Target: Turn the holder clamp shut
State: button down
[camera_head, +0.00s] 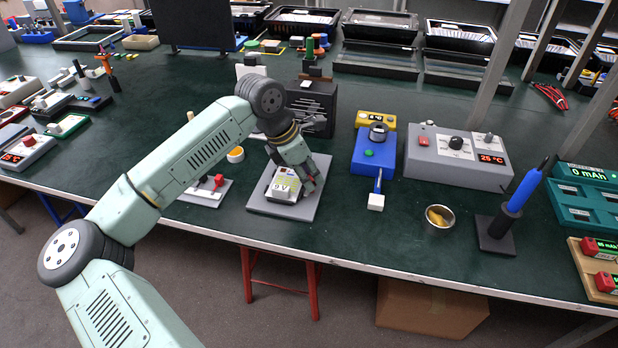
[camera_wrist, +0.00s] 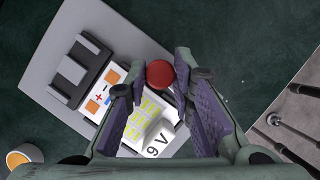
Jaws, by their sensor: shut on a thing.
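A grey plate (camera_wrist: 60,35) carries the holder, a white unit marked "9 V" (camera_wrist: 150,149) with orange plus and minus pads (camera_wrist: 104,90) and a dark grey bracket (camera_wrist: 70,72). The grey plate (camera_head: 258,207) and white unit (camera_head: 283,192) also show in the head view. A round red knob (camera_wrist: 160,73), seemingly the clamp's handle, sits between my fingertips in the wrist view. My gripper (camera_wrist: 160,76) is shut on it, pointing down at the plate. It also shows in the head view (camera_head: 308,182), where it hides the knob. The clamp's lower part is hidden.
A white plate with a red lever (camera_head: 218,182) lies left of the holder. An orange-filled cup (camera_head: 235,154) stands behind it. A dark rack with probes (camera_head: 312,105) stands behind my gripper. A blue unit (camera_head: 372,153) and a small metal bowl (camera_head: 439,219) are to the right.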

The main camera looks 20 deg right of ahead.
jog(key=m+g+b, duration=0.1)
jog(key=m+b, duration=0.2)
jog(key=shift+w+f, duration=0.1)
jog(key=shift+f, duration=0.05)
jog(key=m+g, duration=0.1)
jog(key=m, duration=0.1)
jog(key=m+g+y+b, duration=0.1)
jog(key=m, duration=0.2)
jog(key=shift+d, duration=0.1)
jog(key=m, duration=0.2)
jog(key=m+g+y, duration=0.1)
jog(key=m, duration=0.1)
jog(key=shift+w+r+b, duration=0.15)
jog(key=shift+r+b, duration=0.05)
jog(key=shift+b, duration=0.1)
jog(key=shift+d+m+g+y, duration=0.15)
jog(key=shift+m+y, duration=0.25)
jog(key=shift+m, duration=0.65)
jog(key=shift+a+m+g+y, duration=0.15)
jog(key=shift+m+y, duration=0.25)
jog(key=shift+m, duration=0.65)
jog(key=shift+d, duration=0.1)
jog(key=c, duration=1.4)
grip_release()
jog(key=shift+o, duration=0.2)
